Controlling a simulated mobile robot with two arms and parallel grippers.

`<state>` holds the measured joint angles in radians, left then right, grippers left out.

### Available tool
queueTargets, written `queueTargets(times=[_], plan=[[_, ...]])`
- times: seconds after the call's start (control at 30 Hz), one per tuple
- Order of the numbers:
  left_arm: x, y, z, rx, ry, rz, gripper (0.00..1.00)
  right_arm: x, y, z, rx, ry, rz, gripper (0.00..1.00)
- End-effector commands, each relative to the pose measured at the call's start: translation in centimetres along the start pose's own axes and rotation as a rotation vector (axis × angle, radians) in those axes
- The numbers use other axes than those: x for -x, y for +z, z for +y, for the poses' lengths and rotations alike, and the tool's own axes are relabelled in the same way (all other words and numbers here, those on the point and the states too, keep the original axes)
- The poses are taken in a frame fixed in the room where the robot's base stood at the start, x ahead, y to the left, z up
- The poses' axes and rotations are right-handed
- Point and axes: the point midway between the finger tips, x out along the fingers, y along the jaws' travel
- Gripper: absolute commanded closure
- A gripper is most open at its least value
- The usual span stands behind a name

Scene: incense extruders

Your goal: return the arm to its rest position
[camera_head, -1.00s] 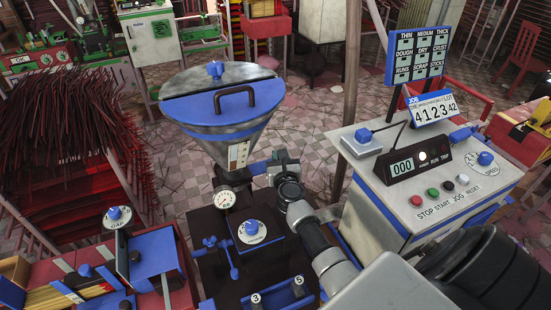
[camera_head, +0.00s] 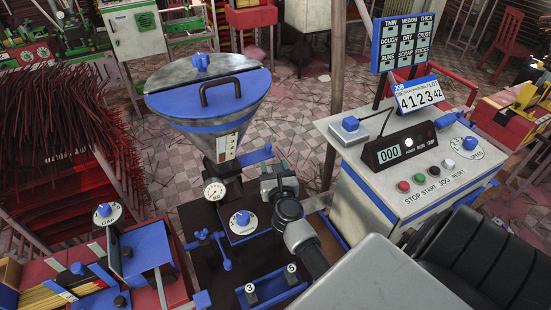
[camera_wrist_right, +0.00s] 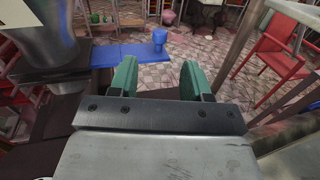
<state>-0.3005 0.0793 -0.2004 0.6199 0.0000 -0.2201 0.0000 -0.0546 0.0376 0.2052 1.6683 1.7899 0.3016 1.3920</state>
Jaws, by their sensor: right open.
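My right gripper (camera_head: 277,170) is in the middle of the head view, just right of the hopper's neck and above the dark machine bed. In the right wrist view its two green fingers (camera_wrist_right: 160,80) stand wide apart with nothing between them. Beyond them is a blue lever (camera_wrist_right: 132,53) with a round blue knob, which shows apart from the fingers. In the head view the same blue lever (camera_head: 256,155) sticks out from the hopper's neck, close behind the gripper. My right arm comes in from the lower right. My left gripper is not in view.
The blue-lidded hopper (camera_head: 208,95) stands at left of my gripper, with a pressure gauge (camera_head: 215,190) below it. A control console (camera_head: 425,185) with buttons and a display stands at right. A blue block with pegs (camera_head: 272,288) lies in front. Incense sticks (camera_head: 50,130) hang at far left.

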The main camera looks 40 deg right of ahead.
Motion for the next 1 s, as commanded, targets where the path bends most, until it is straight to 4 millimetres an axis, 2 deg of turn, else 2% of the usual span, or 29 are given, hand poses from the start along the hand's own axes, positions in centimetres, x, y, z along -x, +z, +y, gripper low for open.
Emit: queueTargets(times=[0.1,0.23,1.0], plan=[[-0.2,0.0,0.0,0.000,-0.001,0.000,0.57,1.6,-0.1,0.0,-0.001,0.000,0.001,0.52],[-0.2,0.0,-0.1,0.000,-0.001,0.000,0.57,2.3,-0.1,0.0,0.000,0.000,0.000,0.52],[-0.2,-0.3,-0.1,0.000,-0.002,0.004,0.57,2.4,0.0,0.0,0.000,0.000,0.000,0.52]])
